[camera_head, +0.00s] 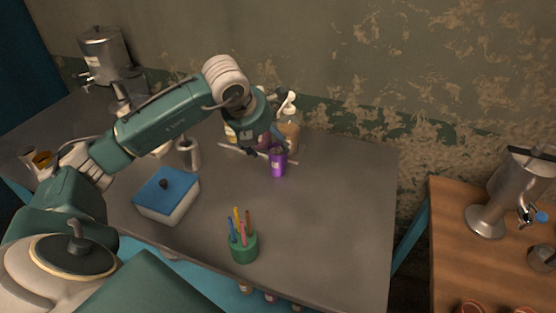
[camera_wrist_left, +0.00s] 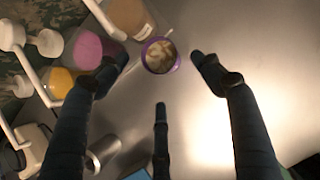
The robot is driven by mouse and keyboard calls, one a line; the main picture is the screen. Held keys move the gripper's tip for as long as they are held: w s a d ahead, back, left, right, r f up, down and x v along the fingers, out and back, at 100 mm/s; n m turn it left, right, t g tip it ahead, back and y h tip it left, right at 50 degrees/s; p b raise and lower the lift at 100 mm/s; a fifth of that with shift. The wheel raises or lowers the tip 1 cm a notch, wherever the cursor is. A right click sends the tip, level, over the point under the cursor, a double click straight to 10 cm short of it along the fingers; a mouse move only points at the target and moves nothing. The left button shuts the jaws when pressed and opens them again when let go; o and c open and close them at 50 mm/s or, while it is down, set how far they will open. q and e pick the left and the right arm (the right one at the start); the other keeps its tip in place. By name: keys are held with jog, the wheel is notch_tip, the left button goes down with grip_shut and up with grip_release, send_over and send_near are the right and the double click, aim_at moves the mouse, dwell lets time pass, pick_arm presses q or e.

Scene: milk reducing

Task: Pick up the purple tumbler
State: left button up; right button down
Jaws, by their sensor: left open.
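The purple tumbler (camera_head: 278,164) stands upright on the grey table, in front of several pump bottles. In the left wrist view the tumbler (camera_wrist_left: 159,42) is seen from above, with a purple rim and pale, lumpy-looking contents. My left gripper (camera_head: 268,148) is just above and behind it in the head view. In the left wrist view the left gripper (camera_wrist_left: 160,60) is open, with the tumbler between the spread fingertips and a visible gap on each side. A third finger points at it from below. My right gripper is not in view.
Pump bottles with brown (camera_wrist_left: 130,15), pink (camera_wrist_left: 92,50) and yellow (camera_wrist_left: 60,82) contents stand close beside the tumbler. A metal cup (camera_head: 189,154), a blue-lidded box (camera_head: 168,187) and a green pen holder (camera_head: 243,247) stand nearby. The table right of the tumbler is clear.

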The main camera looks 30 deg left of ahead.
aim_at(272, 154)
pick_arm(q)
jog(key=p+x, duration=0.1)
jog(key=x, duration=0.2)
jog(key=shift+w+d+f, duration=0.1)
jog(key=shift+w+f, duration=0.05)
jog(key=shift+f, duration=0.1)
jog(key=p+x, duration=0.1)
jog(key=x, duration=0.2)
jog(key=shift+w+d+f, duration=0.1)
jog(key=shift+f, duration=0.15)
jog(key=shift+w+f, duration=0.2)
jog(key=shift+f, duration=0.25)
jog(key=shift+c, duration=0.5)
jog(key=shift+r, duration=0.1)
jog(key=c, duration=1.3)
jog(key=shift+c, duration=0.2)
